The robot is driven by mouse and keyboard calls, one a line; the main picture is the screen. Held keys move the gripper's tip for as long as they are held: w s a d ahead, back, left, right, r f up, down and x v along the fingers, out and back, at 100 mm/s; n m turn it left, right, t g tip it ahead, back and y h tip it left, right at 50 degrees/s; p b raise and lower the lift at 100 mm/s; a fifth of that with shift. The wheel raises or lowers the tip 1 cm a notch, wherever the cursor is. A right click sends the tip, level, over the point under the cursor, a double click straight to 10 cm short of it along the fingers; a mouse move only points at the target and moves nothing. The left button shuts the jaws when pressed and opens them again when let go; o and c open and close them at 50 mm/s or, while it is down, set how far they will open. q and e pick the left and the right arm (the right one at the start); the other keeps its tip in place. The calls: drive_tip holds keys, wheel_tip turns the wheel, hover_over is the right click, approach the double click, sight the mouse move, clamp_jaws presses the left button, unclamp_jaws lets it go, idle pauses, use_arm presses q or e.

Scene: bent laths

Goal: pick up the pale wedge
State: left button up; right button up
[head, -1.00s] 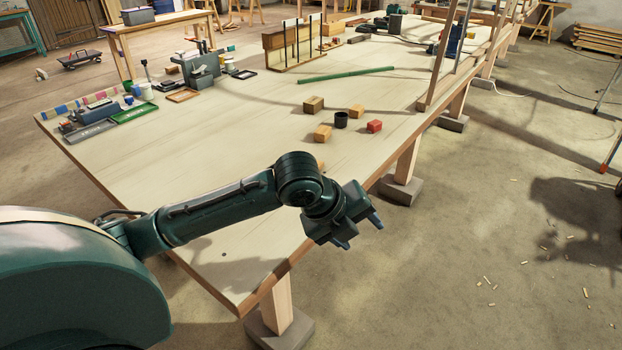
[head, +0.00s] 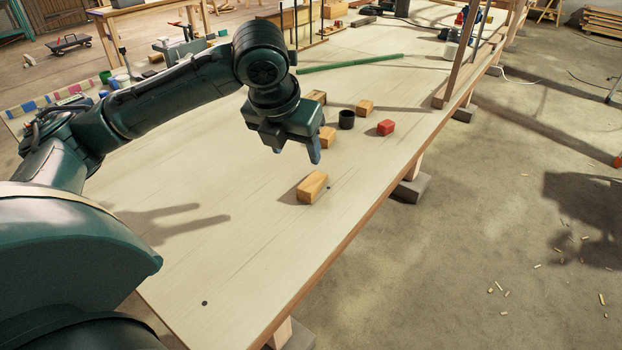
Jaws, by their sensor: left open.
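My left gripper (head: 297,154) is open and empty, fingers pointing down, above the bench. Just below it in the picture, apart from the fingers, a pale wooden block (head: 312,187) lies on the bench top. It may be the pale wedge, but its taper is hard to make out. Other wooden blocks lie farther back: one (head: 328,138) partly behind the gripper, one (head: 365,107) to the right, and a browner one (head: 317,97) partly hidden. My right gripper is out of view.
A black cup (head: 346,120) and a red block (head: 386,127) stand close behind and right of the gripper. A green strip (head: 350,63) lies farther back. The near bench top (head: 220,250) is largely clear. The bench's right edge drops to the floor.

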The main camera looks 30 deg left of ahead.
sight(309, 185)
use_arm(q)
drive_tip(key=b+x, duration=0.1)
drive_tip(key=x, duration=1.1)
drive_tip(key=shift+s+d+f+b, duration=0.15)
drive_tip(key=shift+b, duration=0.15)
drive_tip(key=shift+c, duration=0.3)
drive_tip(key=c, duration=1)
